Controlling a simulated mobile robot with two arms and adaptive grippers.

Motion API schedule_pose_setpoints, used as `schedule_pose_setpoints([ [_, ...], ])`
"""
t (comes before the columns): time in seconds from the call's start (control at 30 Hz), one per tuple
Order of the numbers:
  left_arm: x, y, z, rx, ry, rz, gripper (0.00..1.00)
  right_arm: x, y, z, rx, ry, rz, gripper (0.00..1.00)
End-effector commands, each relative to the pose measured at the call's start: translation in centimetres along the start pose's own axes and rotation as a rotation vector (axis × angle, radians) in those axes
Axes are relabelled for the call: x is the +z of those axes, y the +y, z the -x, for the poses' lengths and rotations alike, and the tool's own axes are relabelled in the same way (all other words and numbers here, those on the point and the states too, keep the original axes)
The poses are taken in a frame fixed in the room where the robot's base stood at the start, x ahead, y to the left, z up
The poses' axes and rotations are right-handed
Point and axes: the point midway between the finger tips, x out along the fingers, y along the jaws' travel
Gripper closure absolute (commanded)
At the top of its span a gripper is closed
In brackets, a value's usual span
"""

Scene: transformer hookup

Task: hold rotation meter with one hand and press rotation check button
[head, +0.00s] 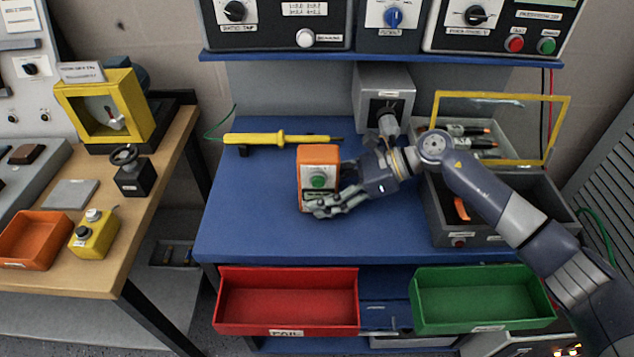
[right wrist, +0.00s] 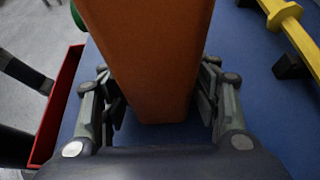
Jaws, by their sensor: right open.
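The rotation meter (head: 319,160) is an orange box standing upright on the blue bench. Its front panel carries a green button (head: 317,181). My right gripper (head: 331,200) is at the meter's right side, low down near the bench top. In the right wrist view the orange body of the meter (right wrist: 150,60) stands between the two open fingers (right wrist: 160,110), with a small gap visible on each side. My left gripper is in neither view.
A yellow tester (head: 270,138) lies behind the meter. A grey case with a raised yellow-framed lid (head: 555,100) stands at right. Red (head: 287,325) and green (head: 480,322) bins hang below the front edge. The bench's left front is clear.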

Motion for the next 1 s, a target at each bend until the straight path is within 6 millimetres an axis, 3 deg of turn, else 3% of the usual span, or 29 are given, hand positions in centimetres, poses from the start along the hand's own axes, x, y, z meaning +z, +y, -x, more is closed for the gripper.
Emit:
schedule_pose_setpoints([
  [0.27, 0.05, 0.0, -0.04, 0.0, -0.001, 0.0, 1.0, 0.07, -0.02, -0.1, -0.001, 0.0, 0.0, 0.43],
  [0.4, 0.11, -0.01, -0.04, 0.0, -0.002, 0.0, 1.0, 0.06, -0.02, -0.09, 0.0, 0.0, 0.001, 0.7],
  [1.0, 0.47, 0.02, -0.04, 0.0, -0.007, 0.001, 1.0, 0.03, -0.03, -0.06, -0.001, 0.001, 0.001, 0.7],
])
